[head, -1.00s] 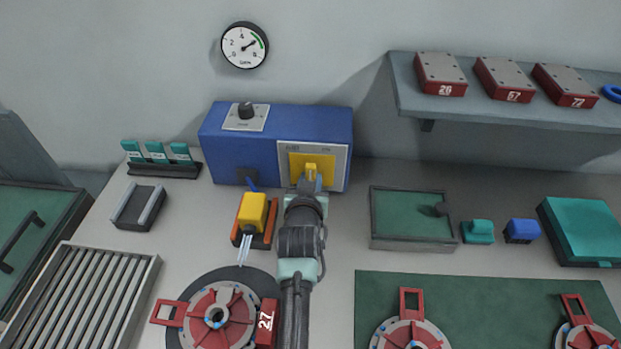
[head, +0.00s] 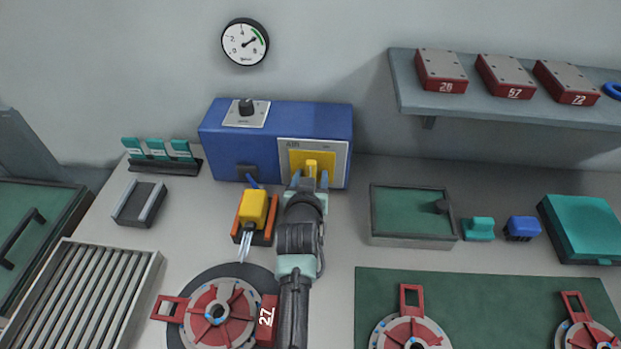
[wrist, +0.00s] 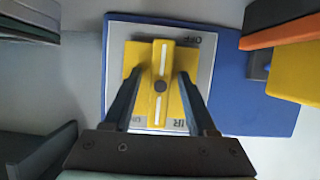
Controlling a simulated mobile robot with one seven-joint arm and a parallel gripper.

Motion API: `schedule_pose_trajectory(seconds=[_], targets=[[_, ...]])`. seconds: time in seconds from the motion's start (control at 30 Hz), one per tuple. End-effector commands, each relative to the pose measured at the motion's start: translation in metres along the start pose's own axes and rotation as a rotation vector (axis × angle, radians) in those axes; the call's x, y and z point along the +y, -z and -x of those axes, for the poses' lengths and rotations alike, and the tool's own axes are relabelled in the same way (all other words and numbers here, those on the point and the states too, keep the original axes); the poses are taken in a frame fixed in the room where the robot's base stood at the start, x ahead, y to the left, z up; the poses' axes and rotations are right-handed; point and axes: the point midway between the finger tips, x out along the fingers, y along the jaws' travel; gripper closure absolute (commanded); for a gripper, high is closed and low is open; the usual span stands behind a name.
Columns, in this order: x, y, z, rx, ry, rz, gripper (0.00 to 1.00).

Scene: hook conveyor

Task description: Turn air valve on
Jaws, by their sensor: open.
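The air valve has a yellow handle (head: 311,169) on a yellow square plate, set in a pale panel (head: 340,149) on the front of a blue box (head: 234,145). In the wrist view the handle (wrist: 161,85) is a bar with a white stripe and a dark centre screw. The stripe lies along the line between the OFF mark and the panel's opposite side. My gripper (head: 310,181) is at the valve, and its fingers (wrist: 157,84) stand open, one on each side of the handle, with visible gaps.
A yellow tool (head: 253,208) stands in a holder left of my arm. A green-lined tray (head: 411,240) lies to the right.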

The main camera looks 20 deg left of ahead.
Motion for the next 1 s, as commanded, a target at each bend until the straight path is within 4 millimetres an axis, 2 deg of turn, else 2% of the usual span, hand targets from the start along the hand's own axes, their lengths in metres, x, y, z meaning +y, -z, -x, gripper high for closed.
schedule_pose_trajectory(seconds=[0.27,0.8,1.0], targets=[[0.0,0.0,0.018,0.0,0.0,0.0,0.43],[0.0,-0.001,0.102,-0.001,0.0,0.0,0.43],[0.0,-0.001,0.123,-0.001,0.0,0.0,0.43]])
